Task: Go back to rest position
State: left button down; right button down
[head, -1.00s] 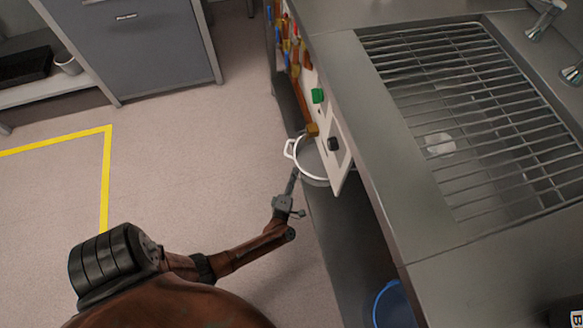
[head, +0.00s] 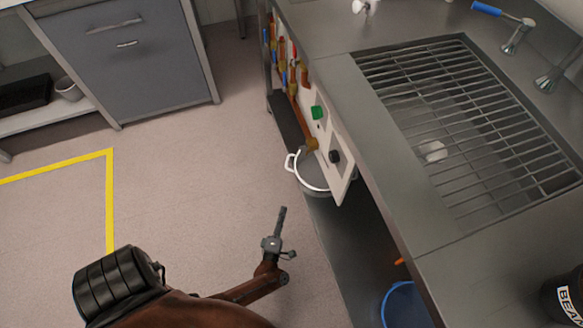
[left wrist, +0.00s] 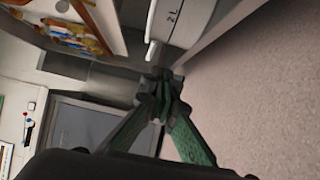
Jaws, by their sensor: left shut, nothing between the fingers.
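My left gripper (head: 280,222) is in the lower middle of the head view, over the open floor to the left of the steel counter. Its fingers are shut with nothing between them. The left wrist view shows its closed fingertips (left wrist: 158,92), with the white pot and the counter's panel beyond. The gripper is apart from the pot. My right gripper is not in view.
A white pot (head: 311,188) stands beneath the counter's panel (head: 325,130) with pipes and knobs. A blue bucket (head: 405,306) is under the steel counter (head: 365,130). A grey cabinet (head: 125,65) stands at the back left. The floor (head: 190,190) between is clear.

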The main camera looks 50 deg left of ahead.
pick_arm(q)
jog(key=shift+s, duration=0.1)
